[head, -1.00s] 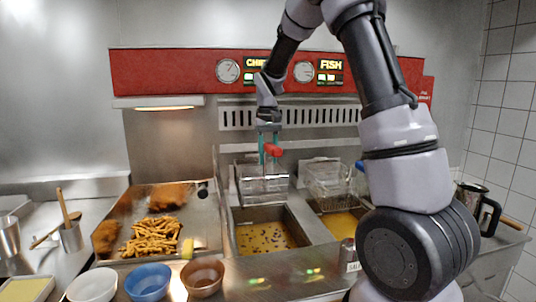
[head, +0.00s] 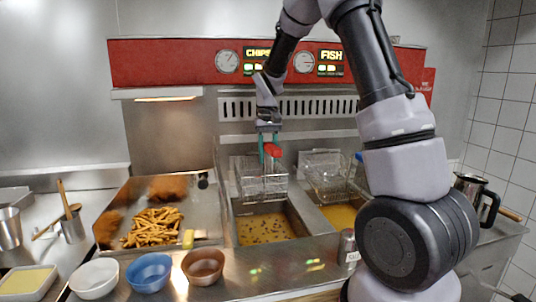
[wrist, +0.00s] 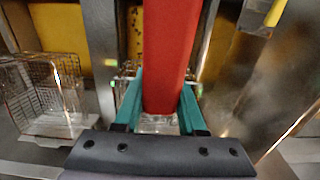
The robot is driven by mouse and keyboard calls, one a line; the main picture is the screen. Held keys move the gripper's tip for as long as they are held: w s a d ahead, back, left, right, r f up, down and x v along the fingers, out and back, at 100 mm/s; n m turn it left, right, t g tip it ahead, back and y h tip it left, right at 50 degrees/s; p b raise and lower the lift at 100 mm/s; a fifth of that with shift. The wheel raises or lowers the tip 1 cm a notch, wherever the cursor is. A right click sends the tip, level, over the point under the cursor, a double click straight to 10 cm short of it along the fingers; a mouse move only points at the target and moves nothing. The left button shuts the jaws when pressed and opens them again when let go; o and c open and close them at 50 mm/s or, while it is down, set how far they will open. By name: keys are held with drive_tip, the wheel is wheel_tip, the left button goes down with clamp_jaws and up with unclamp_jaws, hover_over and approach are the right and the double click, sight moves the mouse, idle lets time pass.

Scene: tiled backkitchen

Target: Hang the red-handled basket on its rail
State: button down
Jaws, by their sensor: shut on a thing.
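The red handle (head: 271,150) of the wire basket (head: 252,181) is between the teal fingers of my gripper (head: 269,147), which is shut on it. The basket is above the left fryer vat (head: 268,229), close to the slotted back panel. I cannot tell whether its hook rests on the rail. In the wrist view, the red handle (wrist: 168,50) runs up the middle between the teal fingers of my gripper (wrist: 158,104); most of that basket is hidden behind the handle and the gripper.
A second wire basket (head: 324,172) hangs to the right, above the right vat (head: 342,216); it also shows at left in the wrist view (wrist: 42,92). A tray of chips (head: 153,226) stands to the left. Bowls (head: 148,275) and a shaker (head: 347,246) line the front.

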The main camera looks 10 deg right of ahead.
drive_tip(key=shift+f, duration=0.45)
drive_tip(key=shift+c, duration=2)
unclamp_jaws()
